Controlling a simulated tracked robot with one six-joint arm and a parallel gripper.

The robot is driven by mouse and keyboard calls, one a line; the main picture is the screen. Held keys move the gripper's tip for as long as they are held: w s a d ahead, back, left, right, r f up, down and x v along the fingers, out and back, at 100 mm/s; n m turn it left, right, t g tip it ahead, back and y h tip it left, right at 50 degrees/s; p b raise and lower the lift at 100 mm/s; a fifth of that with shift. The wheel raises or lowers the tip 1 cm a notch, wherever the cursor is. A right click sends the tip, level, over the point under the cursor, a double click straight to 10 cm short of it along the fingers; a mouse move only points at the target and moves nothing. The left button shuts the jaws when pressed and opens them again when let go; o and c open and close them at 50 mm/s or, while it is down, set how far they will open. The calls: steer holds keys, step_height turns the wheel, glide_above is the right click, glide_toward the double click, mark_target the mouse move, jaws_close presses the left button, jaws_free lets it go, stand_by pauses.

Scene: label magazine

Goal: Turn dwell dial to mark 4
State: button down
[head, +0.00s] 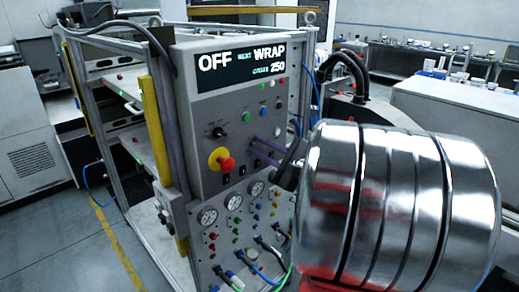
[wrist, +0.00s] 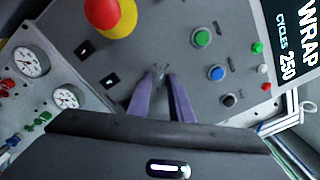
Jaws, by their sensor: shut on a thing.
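The grey control panel (head: 205,106) faces me in the head view. My gripper (head: 253,146) reaches its lower right part with two purple fingers. In the wrist view my gripper (wrist: 163,76) is shut on a small dial (wrist: 160,70) at the panel face. I take this to be the dwell dial. Its pointer and scale marks are hidden or too small to read, so I cannot tell its setting. A separate black knob (head: 216,132) sits further left on the panel, above the red emergency stop.
The red emergency stop (head: 226,164) on its yellow base is close left of my gripper. Green (wrist: 202,38), blue (wrist: 216,73) and black (wrist: 229,100) buttons lie beside my fingers. Gauges (head: 207,216) and hoses are below. The display (head: 240,61) reads OFF, WRAP, 250.

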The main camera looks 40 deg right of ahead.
steer(key=shift+a+f+m, duration=0.1)
steer(key=shift+f+m, duration=0.05)
steer(key=shift+m, duration=0.95)
steer(key=c, duration=1.6)
jaws_free()
steer(key=shift+s, duration=0.1)
steer(key=s, duration=1.3)
steer(key=shift+s+d, duration=0.25)
steer(key=shift+s, duration=0.05)
